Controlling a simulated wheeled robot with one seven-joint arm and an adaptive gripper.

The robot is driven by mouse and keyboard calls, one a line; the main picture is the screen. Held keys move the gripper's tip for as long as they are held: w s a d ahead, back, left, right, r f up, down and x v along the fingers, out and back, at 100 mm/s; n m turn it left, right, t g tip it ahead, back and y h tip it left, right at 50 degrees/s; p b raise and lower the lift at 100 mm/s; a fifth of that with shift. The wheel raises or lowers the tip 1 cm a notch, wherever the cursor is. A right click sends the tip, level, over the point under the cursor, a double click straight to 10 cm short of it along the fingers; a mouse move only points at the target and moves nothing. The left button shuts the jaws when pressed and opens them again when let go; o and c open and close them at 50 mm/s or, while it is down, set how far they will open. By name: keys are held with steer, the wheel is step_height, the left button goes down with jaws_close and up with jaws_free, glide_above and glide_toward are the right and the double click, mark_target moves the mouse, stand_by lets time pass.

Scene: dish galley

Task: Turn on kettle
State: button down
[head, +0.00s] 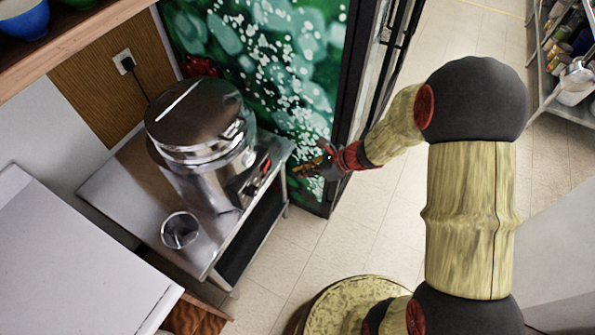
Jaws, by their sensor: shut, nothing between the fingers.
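The kettle (205,150) is a large silver metal urn with a shiny lid. It stands upright on a metal table (150,215). A small panel with red and dark parts (262,178) shows on its right side; whether a switch there is on is too small to tell. My gripper (300,172) is to the right of the kettle, near that panel and apart from it in the picture. Its fingers are shut and empty, pointing left towards the kettle.
A clear glass (180,230) stands on the table in front of the kettle. A cord runs from a wall socket (124,62) behind it. A white counter (70,260) is at the left. A dark-framed door (365,90) stands behind my gripper. Tiled floor (330,245) is clear.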

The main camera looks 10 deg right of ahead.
mark_target(266, 166)
steer(key=w+a+f+b, duration=0.2)
steer(key=w+a+f, duration=0.2)
steer(key=a, duration=0.4)
steer(key=shift+w+f+b, duration=0.35)
steer(key=shift+f, duration=0.25)
steer(key=shift+a, duration=0.6)
steer(key=shift+d, duration=0.15)
steer(key=shift+w, duration=0.1)
